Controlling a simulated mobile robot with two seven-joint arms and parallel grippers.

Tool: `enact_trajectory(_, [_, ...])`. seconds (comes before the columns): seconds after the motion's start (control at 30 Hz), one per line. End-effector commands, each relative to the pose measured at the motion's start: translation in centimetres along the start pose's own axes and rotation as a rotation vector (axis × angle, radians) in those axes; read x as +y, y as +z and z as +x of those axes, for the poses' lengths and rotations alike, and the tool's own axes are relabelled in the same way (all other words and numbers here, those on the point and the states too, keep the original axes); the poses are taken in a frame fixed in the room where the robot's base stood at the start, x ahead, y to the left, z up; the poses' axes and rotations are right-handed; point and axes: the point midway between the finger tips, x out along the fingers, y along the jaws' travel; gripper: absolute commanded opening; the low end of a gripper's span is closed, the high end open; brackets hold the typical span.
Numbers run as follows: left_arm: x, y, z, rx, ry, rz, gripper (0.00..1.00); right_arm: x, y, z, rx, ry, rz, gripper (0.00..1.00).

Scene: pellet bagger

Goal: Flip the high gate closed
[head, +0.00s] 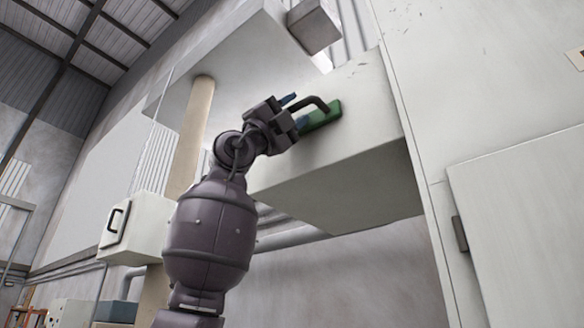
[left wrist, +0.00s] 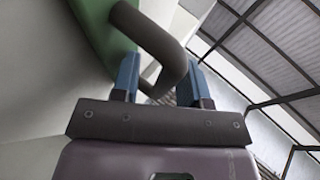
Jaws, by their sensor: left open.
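The high gate shows as a green plate (head: 328,114) with a dark bent handle (head: 316,102), on the face of a pale box-like housing high up. My left gripper (head: 296,110) is raised to the handle, with its blue fingers on either side of it. In the left wrist view the green plate (left wrist: 92,22) fills the top left. The dark handle (left wrist: 158,40) curves down between the two open blue fingers (left wrist: 162,76). I cannot tell whether either finger touches it. My right gripper is out of view.
The pale housing (head: 345,165) overhangs beside a tall pale cabinet (head: 430,90) on the right. A tan post (head: 193,135) stands behind my left arm. A white box with a black handle (head: 138,228) is at lower left. Pipes (head: 285,238) run below the housing.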

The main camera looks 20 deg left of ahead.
Motion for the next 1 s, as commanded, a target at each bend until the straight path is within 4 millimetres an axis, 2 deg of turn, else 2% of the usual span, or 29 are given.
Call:
enact_trajectory(0.2, [0.0,-0.1,-0.1,0.001,0.0,0.0,0.41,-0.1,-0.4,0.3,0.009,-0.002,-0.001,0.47])
enact_trajectory(0.33, [0.1,-0.1,-1.0,0.001,0.0,0.001,0.41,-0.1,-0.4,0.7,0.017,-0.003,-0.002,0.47])
enact_trajectory(0.7, [0.3,0.0,-7.5,-0.001,0.0,0.0,0.41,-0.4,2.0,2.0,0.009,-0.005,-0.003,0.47])
enact_trajectory(0.83, [0.2,0.0,-9.3,0.0,0.001,0.001,0.41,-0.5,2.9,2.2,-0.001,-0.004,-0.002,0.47])
enact_trajectory(1.0, [0.0,0.0,-10.6,0.001,-0.001,0.0,0.41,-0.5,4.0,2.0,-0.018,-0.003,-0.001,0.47])
